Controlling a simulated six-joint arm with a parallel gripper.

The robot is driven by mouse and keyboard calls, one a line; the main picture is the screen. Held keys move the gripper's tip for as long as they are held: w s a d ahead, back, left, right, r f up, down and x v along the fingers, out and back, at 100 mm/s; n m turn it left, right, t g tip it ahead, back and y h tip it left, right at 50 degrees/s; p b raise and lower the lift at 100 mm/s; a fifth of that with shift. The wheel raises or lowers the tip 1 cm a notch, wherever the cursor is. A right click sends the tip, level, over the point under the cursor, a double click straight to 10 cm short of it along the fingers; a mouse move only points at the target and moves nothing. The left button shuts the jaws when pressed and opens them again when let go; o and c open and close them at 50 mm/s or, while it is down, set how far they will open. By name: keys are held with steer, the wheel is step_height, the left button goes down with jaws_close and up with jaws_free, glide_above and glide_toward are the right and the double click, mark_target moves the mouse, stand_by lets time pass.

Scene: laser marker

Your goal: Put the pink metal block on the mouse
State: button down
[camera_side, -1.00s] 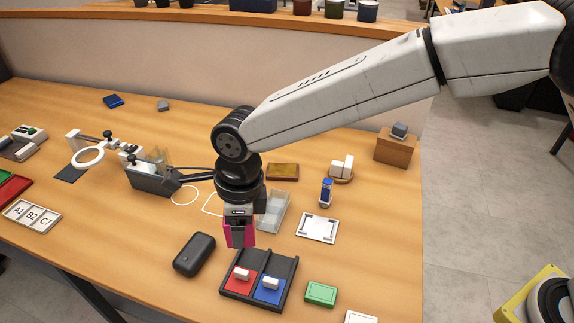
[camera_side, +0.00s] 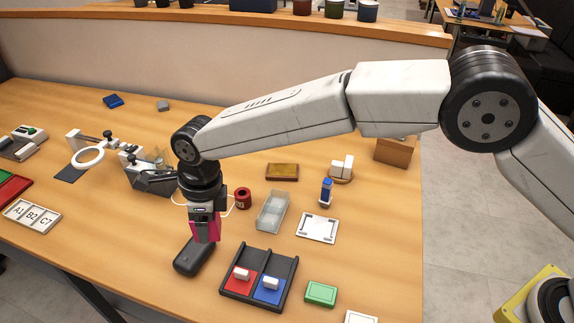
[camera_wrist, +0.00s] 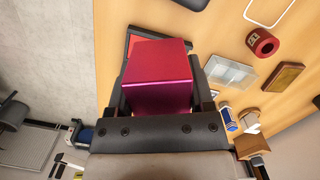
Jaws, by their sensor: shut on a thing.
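My gripper (camera_side: 205,222) is shut on the pink metal block (camera_side: 212,231) and points down. In the wrist view the pink block (camera_wrist: 157,75) sits between the fingers. The dark, rounded mouse (camera_side: 190,260) lies on the table at the front left in the side view. The block is over or just behind the mouse's far end in that view and overlaps it. I cannot tell the height gap or whether they touch. In the wrist view the block hides much of what lies beneath, and I cannot clearly make out the mouse.
A black two-part tray (camera_side: 291,293) with red and blue pads stands right of the mouse. A red cylinder (camera_side: 243,198), a clear tray (camera_side: 272,212) and a brown box (camera_side: 282,171) lie behind. A magnifier stand (camera_side: 88,158) is at left. Table left of the mouse is clear.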

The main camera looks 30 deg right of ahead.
steer(key=shift+w+a+f, duration=0.35)
steer(key=shift+w+a, duration=0.05)
steer(key=shift+w, duration=0.25)
glide_above(190, 249)
steer(key=shift+s+d+f, duration=0.15)
steer(key=shift+f, duration=1.15)
steer(key=shift+s+d+f, duration=0.1)
steer(key=shift+d+f, duration=0.05)
steer(key=shift+f, duration=1.15)
steer(key=shift+f, duration=0.1)
steer(key=shift+w+f, duration=0.1)
steer(key=shift+w+a+f, duration=0.1)
steer(key=shift+f, duration=1.55)
steer(key=shift+f, duration=0.15)
jaws_free()
